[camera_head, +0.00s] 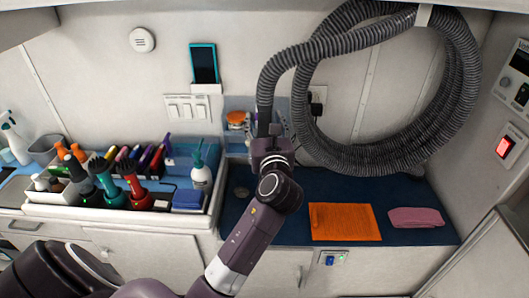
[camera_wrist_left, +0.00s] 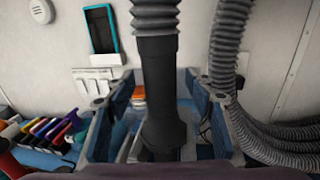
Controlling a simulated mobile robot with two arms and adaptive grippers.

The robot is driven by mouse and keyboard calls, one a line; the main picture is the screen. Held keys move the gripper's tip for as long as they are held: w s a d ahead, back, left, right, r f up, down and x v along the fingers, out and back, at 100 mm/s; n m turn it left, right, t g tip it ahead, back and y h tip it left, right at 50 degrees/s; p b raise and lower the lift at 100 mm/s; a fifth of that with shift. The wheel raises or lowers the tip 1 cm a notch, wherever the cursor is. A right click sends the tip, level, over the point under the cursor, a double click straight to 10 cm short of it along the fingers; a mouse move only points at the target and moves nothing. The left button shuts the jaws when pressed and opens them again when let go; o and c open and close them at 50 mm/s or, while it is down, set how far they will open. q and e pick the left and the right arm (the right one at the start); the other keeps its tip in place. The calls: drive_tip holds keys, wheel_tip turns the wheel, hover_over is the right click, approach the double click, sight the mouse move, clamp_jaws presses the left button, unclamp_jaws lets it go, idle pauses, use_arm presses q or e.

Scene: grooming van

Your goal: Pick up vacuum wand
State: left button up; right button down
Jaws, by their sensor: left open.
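The vacuum wand (camera_head: 264,122) is a black tube at the end of a grey ribbed hose. It stands upright near the back wall, above the blue counter. In the left wrist view the wand (camera_wrist_left: 160,85) fills the middle, its lower end dark and partly hidden. My left gripper (camera_head: 268,142) is open, right in front of the wand's lower part. I cannot tell whether it touches the wand. My right gripper is not in view.
A white tray (camera_head: 120,217) of clippers and bottles stands to the left. An orange towel (camera_head: 344,222) and a pink cloth (camera_head: 415,217) lie on the counter (camera_head: 385,190). A blue-grey rack (camera_head: 237,104) is by the wand.

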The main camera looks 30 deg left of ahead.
use_arm(q)
drive_tip(key=shift+w, duration=0.15)
drive_tip(key=shift+c, duration=0.3)
drive_tip(key=c, duration=1.2)
drive_tip(key=shift+r, duration=0.1)
clamp_jaws()
